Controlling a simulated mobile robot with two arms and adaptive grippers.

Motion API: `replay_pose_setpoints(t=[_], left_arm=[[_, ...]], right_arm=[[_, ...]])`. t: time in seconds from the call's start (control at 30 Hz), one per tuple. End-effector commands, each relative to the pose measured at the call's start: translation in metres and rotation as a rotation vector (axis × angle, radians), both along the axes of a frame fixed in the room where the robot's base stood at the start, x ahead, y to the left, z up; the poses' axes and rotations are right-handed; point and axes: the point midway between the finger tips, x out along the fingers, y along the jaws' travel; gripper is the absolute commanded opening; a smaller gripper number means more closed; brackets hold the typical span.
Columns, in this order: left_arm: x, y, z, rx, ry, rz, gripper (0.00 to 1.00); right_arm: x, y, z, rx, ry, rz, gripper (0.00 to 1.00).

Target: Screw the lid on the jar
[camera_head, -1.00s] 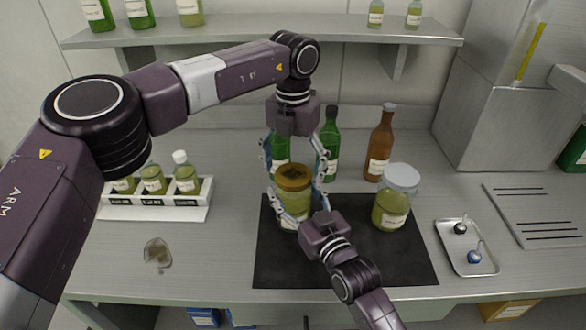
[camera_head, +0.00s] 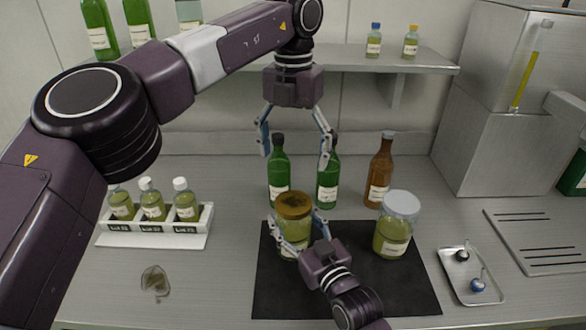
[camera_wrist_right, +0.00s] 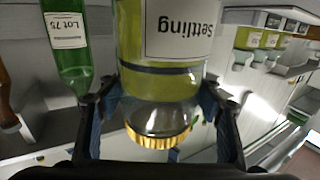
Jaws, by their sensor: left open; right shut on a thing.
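The jar (camera_head: 294,222) of yellow-green liquid stands upright on the black mat's left part. A gold-brown lid (camera_head: 294,202) sits level on its mouth; how tight it is I cannot tell. My right gripper (camera_head: 296,228) is shut on the jar's sides below the lid. In the right wrist view the jar (camera_wrist_right: 170,85) appears upside down between the fingers, its label reading "Settling", with the ribbed gold lid (camera_wrist_right: 158,138) on it. My left gripper (camera_head: 295,145) is open and empty, pointing down above the lid and apart from it.
A second jar (camera_head: 392,240) with a pale lid stands on the mat (camera_head: 350,285) to the right. Green bottles (camera_head: 279,180) and a brown bottle (camera_head: 380,175) stand behind. A rack (camera_head: 200,222) of small bottles is left; a small metal tray (camera_head: 458,283) is right.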

Motion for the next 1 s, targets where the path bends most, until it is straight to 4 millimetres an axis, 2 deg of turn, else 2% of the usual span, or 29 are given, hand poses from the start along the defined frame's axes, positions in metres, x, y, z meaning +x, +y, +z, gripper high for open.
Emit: replay_pose_setpoints(t=[0.3, 0.33, 0.5, 0.83, 1.0], left_arm=[[0.000, 0.000, 0.004, -0.001, 0.001, 0.000, 0.81], [0.000, 0.000, 0.004, -0.001, 0.001, 0.000, 0.81], [0.000, 0.000, 0.003, -0.001, 0.001, 0.000, 0.81], [0.000, 0.000, 0.003, -0.001, 0.001, 0.000, 0.81], [0.000, 0.000, 0.003, -0.001, 0.001, 0.000, 0.81]], right_arm=[[0.000, 0.000, 0.000, -0.001, 0.000, 0.000, 0.00], [0.000, 0.000, 0.000, -0.001, 0.000, 0.000, 0.61], [0.000, 0.000, 0.000, -0.001, 0.000, 0.000, 0.80], [-0.002, -0.001, 0.000, 0.000, 0.000, 0.000, 0.81], [-0.019, -0.010, -0.002, -0.002, 0.001, -0.001, 0.81]])
